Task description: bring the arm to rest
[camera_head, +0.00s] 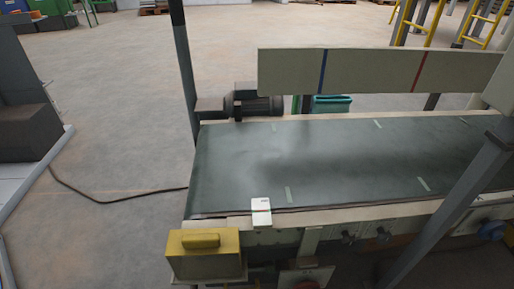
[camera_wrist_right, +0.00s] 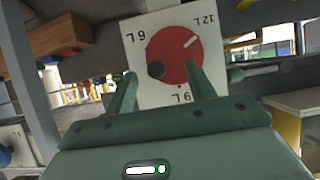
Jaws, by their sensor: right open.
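In the right wrist view a red round dial (camera_wrist_right: 181,57) sits on a white plate (camera_wrist_right: 138,28) with black number labels. Its white mark points to the upper right, towards a label that looks like 12 L. A dark round spot shows at the dial's lower left. My right gripper (camera_wrist_right: 161,73) is open, its two green fingers pointing at the plate, with the dial's lower part between them in the picture. Nothing is held. Whether the fingers touch the dial I cannot tell. Neither gripper shows in the head view.
A conveyor with a dark green belt (camera_head: 330,160) fills the right. A small white block (camera_head: 261,212) stands at its near edge beside a yellow box (camera_head: 205,254). A grey post (camera_head: 184,70) and a slanted grey beam (camera_head: 450,205) stand close. The floor at left is mostly clear, with a black cable (camera_head: 110,199).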

